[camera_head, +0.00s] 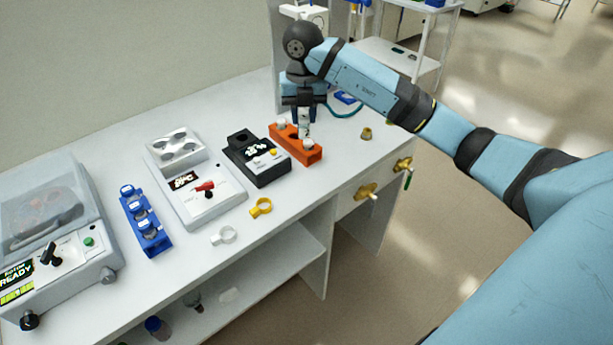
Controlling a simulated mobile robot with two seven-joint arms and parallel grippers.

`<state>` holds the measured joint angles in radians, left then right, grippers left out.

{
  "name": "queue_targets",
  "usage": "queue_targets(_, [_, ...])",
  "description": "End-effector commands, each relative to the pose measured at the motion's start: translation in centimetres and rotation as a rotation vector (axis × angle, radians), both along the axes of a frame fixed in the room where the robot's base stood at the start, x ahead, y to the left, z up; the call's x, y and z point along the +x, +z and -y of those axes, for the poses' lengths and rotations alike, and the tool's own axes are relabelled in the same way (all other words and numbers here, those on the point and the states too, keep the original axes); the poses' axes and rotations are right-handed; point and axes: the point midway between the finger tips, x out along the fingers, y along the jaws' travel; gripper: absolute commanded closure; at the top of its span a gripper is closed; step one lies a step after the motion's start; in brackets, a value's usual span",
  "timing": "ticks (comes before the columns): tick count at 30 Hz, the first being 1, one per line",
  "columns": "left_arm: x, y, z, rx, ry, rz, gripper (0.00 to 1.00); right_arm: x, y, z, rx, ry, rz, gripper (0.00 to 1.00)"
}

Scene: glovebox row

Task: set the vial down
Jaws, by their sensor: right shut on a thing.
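My right gripper (304,112) points down over the orange rack (307,154) at the back right of the bench. It is shut on a small whitish vial (303,128), which is upright at the middle of the rack. I cannot tell whether the vial's base is inside a hole or just above it. Another pale cap (281,122) shows at the rack's far end. My left gripper is not in view.
Left of the orange rack stand a black device (258,163), a white block heater (199,190), a blue rack with vials (146,222) and a lidded centrifuge (45,225). A yellow ring (261,208) and a white ring (223,235) lie near the front edge. A small brass piece (366,133) stands to the right.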

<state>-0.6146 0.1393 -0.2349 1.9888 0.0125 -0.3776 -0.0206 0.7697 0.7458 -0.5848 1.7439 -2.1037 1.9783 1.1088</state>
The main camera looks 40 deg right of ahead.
Motion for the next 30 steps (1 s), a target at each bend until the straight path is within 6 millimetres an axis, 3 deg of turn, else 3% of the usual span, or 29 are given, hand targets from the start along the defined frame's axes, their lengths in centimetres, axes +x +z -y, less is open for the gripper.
queue_targets(6, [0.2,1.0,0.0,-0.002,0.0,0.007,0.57,-0.2,-6.1,0.0,0.002,0.0,-0.007,0.98])
queue_targets(12, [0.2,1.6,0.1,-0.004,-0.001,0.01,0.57,-0.1,-10.8,-0.1,0.002,0.0,-0.003,0.98])
queue_targets(30, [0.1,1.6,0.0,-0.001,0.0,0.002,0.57,0.0,-17.2,0.0,0.001,0.001,0.0,0.98])
